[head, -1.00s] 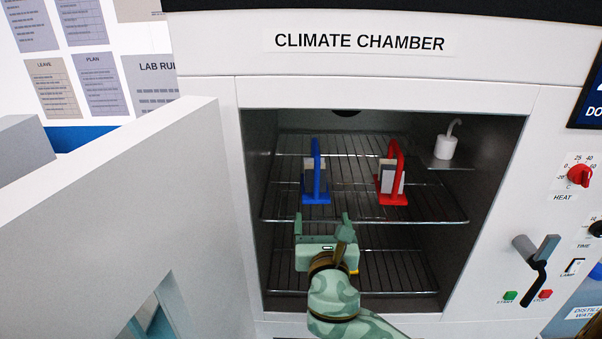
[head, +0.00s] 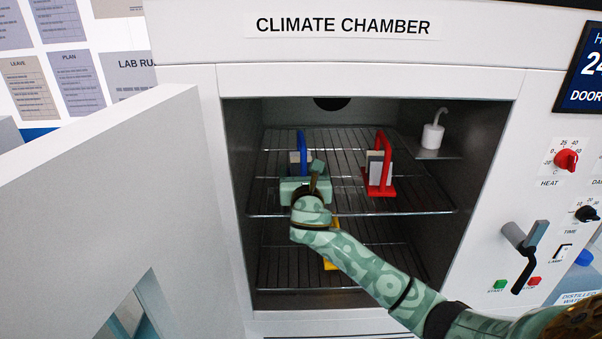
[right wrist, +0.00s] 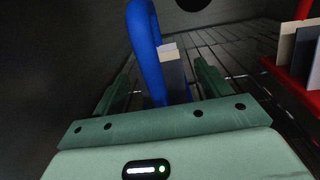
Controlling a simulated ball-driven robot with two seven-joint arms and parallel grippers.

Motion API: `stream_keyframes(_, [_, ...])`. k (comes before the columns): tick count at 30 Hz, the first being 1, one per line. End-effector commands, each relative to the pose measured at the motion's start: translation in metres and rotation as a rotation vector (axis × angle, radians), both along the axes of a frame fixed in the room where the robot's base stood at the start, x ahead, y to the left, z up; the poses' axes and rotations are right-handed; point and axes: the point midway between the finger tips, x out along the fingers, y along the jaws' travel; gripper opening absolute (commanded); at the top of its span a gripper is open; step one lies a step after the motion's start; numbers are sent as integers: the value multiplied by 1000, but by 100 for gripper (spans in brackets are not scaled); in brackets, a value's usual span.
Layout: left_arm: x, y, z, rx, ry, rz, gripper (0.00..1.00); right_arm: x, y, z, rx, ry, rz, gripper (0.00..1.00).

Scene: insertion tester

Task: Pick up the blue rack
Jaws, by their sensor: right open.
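The blue rack (head: 301,142) stands upright on the upper wire shelf of the climate chamber, with grey and pale plates in it. My right gripper (head: 304,174) is in front of it and hides its lower part in the head view. In the right wrist view the blue rack's handle (right wrist: 145,38) rises between the open fingers of my right gripper (right wrist: 166,85). The fingers are apart, one to each side of the rack. I cannot tell whether either finger touches it. My left gripper is not in view.
A red rack (head: 380,170) with plates stands to the right on the same wire shelf (head: 420,207). A white bottle (head: 432,136) sits on a small side ledge. The chamber door (head: 110,190) stands open at left.

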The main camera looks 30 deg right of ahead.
Motion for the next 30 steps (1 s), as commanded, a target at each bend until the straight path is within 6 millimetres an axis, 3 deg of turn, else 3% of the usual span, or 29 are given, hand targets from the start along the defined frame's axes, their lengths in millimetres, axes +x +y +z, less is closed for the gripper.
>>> stream_keyframes(8, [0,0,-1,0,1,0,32,5,-3,0,1,0,1,76])
stream_keyframes(12, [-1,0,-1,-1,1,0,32,4,-2,0,1,0,1,37])
stream_keyframes(14, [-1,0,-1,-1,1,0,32,4,-2,0,1,0,1,21])
stream_keyframes(15, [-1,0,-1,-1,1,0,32,4,-2,0,1,0,1,17])
stream_keyframes(23, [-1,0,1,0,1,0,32,4,-3,5,1,-3,0,17])
stream_keyframes(30, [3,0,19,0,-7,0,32,4,-2,55,1,-9,1,17])
